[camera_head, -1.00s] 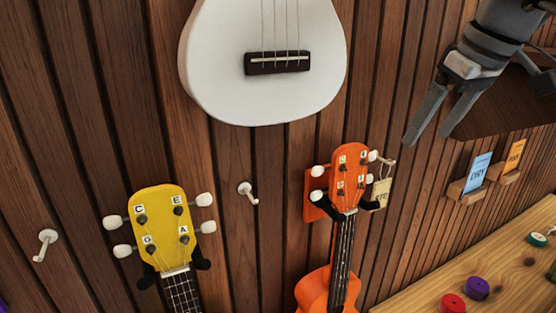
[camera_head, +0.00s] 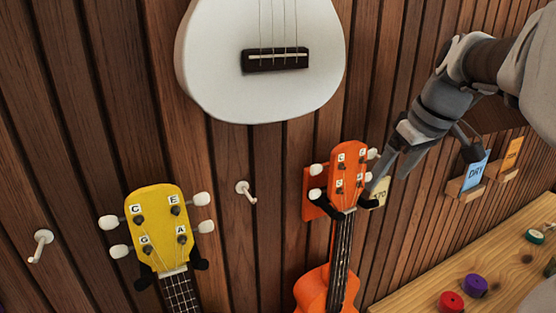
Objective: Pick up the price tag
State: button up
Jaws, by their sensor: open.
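The price tag (camera_head: 378,195) is a small cream card marked with dark figures that look like "A70". It hangs just right of the orange ukulele's headstock (camera_head: 349,172). My gripper (camera_head: 388,178) reaches in from the upper right, open, with its fingertips pointing down and left. The fingertips are at the upper part of the tag in the picture, and one finger hides its top and the hook. I cannot tell whether the fingers touch the tag or are still in front of it.
A white ukulele (camera_head: 258,85) hangs above and a yellow one (camera_head: 160,225) at lower left. Bare white hooks (camera_head: 245,190) stick out of the wood wall. Blue (camera_head: 475,172) and orange (camera_head: 512,153) cards stand in wall holders over a wooden counter (camera_head: 410,300) with small round items.

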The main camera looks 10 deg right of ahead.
aim_at(382, 182)
jog(key=x, duration=0.4)
jog(key=shift+w+f, duration=0.2)
jog(key=shift+w, duration=0.05)
jog(key=c, duration=1.4)
jog(key=shift+r+p, duration=0.2)
jog(key=shift+p, duration=0.15)
